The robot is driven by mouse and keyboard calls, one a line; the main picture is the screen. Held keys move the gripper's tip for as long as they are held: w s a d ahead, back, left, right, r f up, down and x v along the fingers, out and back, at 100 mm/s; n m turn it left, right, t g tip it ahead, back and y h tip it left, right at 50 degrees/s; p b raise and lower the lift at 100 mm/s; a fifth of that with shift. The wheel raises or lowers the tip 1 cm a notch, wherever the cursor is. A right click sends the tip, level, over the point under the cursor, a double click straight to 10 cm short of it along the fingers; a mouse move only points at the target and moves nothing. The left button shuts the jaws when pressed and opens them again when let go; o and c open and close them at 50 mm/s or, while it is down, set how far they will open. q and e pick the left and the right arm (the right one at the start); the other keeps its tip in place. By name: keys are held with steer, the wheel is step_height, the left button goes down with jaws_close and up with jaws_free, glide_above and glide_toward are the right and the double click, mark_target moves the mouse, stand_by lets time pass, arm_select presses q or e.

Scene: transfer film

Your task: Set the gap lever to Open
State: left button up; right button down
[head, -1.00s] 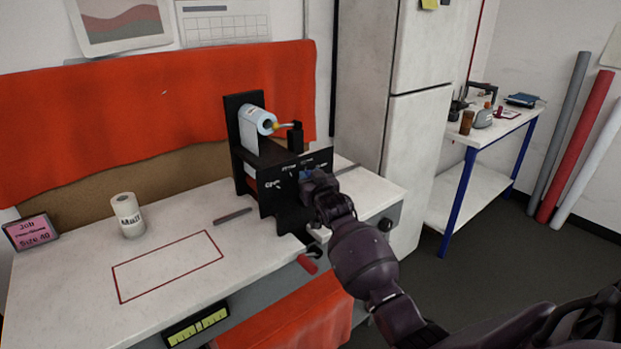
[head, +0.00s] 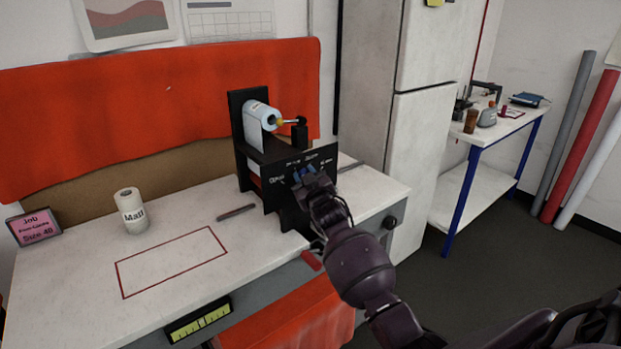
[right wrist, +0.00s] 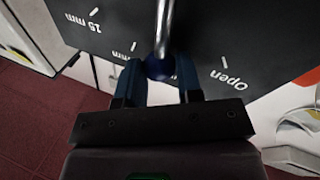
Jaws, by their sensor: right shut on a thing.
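The black film machine (head: 275,150) stands on the white bench, with a pale blue film roll (head: 262,117) at its top. Its front panel has white scale marks, with the Open label (head: 277,180) at the left end. My right gripper (head: 303,177) is at this panel. In the right wrist view, the gap lever (right wrist: 162,25) is a metal rod with a dark blue knob (right wrist: 160,68) between the blue fingers of my right gripper (right wrist: 159,78). They are shut on the knob. The lever lies between an "mm" mark and the Open mark (right wrist: 224,62). My left gripper is out of view.
A white labelled roll (head: 133,211) and a pink job sign (head: 35,227) stand on the bench (head: 75,275) at left. A dark bar (head: 236,213) lies beside a red outlined rectangle. A fridge (head: 370,95) stands behind the machine. The outlined area is clear.

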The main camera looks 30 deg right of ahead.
mark_target(285, 182)
steer(key=a+n+b, duration=0.1)
steer(key=n, duration=0.1)
steer(key=a+f+n+t+y+b, duration=0.1)
steer(key=a+n, duration=0.1)
steer(key=n, duration=0.1)
steer(key=a+f+n+b, duration=0.1)
steer(key=n, duration=0.1)
steer(key=shift+s+a+f+n+t+y+b, duration=0.15)
steer(key=shift+f+n+t+y+b, duration=0.15)
steer(key=shift+t+y+b, duration=0.1)
steer(key=shift+a+f+n+y+b, duration=0.15)
steer(key=shift+a+n+y+b, duration=0.2)
steer(key=shift+n, duration=0.45)
steer(key=shift+t, duration=0.3)
steer(key=c, duration=1.1)
jaws_free()
steer(key=shift+o, duration=0.2)
